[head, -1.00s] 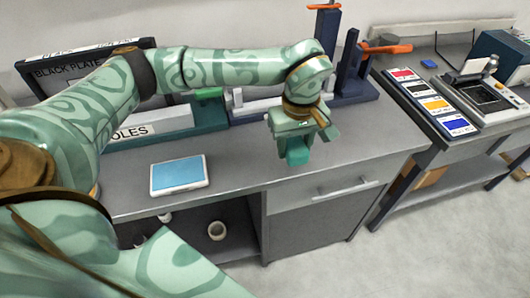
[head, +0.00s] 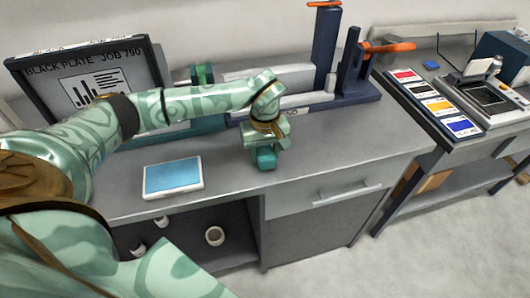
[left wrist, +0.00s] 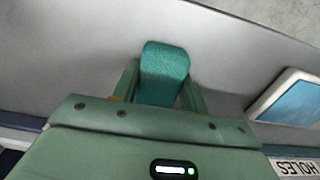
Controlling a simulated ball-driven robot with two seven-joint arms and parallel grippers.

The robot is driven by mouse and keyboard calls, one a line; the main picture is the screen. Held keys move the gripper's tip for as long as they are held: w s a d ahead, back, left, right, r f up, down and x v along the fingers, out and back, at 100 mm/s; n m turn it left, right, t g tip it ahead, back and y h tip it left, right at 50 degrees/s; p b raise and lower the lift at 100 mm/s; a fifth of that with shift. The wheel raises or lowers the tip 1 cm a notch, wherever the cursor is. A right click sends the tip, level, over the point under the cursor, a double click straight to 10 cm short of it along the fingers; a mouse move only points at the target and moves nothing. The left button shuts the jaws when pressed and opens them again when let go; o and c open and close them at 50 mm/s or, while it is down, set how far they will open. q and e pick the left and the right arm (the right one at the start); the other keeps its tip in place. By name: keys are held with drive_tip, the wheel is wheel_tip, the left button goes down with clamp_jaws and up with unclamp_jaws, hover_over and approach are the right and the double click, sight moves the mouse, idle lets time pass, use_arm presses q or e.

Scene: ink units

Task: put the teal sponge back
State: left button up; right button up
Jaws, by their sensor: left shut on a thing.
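The teal sponge (head: 265,160) is a small block held at the tip of my left gripper (head: 264,148), over the grey bench (head: 340,149). In the left wrist view the sponge (left wrist: 164,68) stands out between the two green fingers of my left gripper (left wrist: 162,88), which are shut on it. I cannot tell whether the sponge touches the bench top. A white tray with a blue surface (head: 173,177) lies on the bench to the left of the gripper; it also shows at the right of the left wrist view (left wrist: 290,104). My right gripper is not in view.
A dark blue press-like stand (head: 350,75) with orange handles is behind and right of the gripper. A black-framed plate board (head: 90,75) leans at the back left. A side table holds colour swatches (head: 432,103). The bench top right of the gripper is clear.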

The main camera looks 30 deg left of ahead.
sight(265, 151)
use_arm(q)
drive_tip(key=shift+f, duration=0.1)
drive_tip(key=o, duration=1)
drive_tip(key=shift+c, duration=0.2)
wheel_tip(265, 151, up, 12)
drive_tip(key=p, duration=0.2)
drive_tip(key=shift+p, duration=0.35)
